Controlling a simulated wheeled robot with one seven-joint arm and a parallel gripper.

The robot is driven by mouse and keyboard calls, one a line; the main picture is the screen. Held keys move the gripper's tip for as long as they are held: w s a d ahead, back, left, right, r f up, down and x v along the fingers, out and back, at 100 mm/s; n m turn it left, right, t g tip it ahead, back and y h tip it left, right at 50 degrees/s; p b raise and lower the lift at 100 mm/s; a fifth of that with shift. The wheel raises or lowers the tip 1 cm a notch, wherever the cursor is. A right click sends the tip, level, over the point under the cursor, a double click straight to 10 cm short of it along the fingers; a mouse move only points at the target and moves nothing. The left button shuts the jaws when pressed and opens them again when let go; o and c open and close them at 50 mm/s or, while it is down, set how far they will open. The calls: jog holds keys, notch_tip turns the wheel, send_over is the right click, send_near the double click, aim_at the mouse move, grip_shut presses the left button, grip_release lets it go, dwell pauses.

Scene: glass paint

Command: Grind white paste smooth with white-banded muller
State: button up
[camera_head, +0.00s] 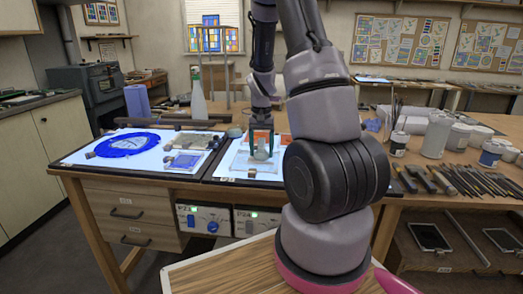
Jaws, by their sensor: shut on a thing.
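My gripper (262,143) is down over the right-hand lit panel (236,175) on the bench. It is shut on a small pale grey, rounded piece (262,154), which looks like the muller. The piece is low over the panel, and I cannot tell whether it touches the surface. Its white band cannot be made out at this size. White paste cannot be told apart from the bright panel. My own arm hides the right side of the panel.
A left lit panel holds a round blue glass piece (127,144) and a small blue pane (186,161). A pale bottle (198,100) and a blue-violet box (137,102) stand behind. Jars (437,134) and several tools (470,180) crowd the right bench.

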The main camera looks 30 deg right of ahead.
jog(key=shift+f, duration=0.25)
jog(key=shift+f, duration=0.25)
dwell(0.5)
jog(key=shift+w, duration=0.15)
